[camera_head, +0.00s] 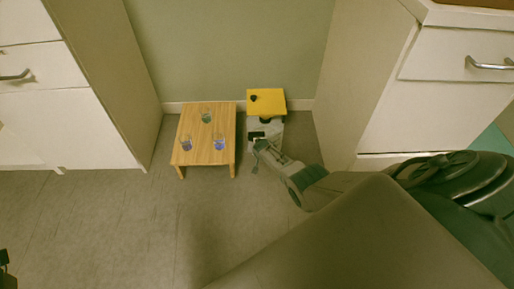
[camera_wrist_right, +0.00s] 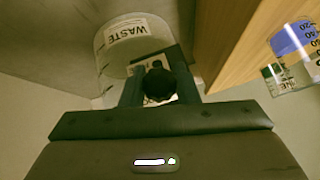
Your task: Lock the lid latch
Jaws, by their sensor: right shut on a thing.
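A waste bin with a yellow lid (camera_head: 270,103) stands on the floor by the wall, its lid looking shut. A small black knob (camera_head: 253,98) sits on the lid's left part. In the wrist view the clear bin body (camera_wrist_right: 112,65) shows a "WASTE" label. My right gripper (camera_head: 257,143) is at the bin's front. In the wrist view my right gripper (camera_wrist_right: 158,88) is shut on a round black latch knob (camera_wrist_right: 157,80) in front of a pale plate. A dark part at the lower left edge seems to be my left gripper (camera_head: 5,262), mostly cut off.
White cabinets flank the space at left (camera_head: 85,120) and right (camera_head: 430,110). The floor in front is clear.

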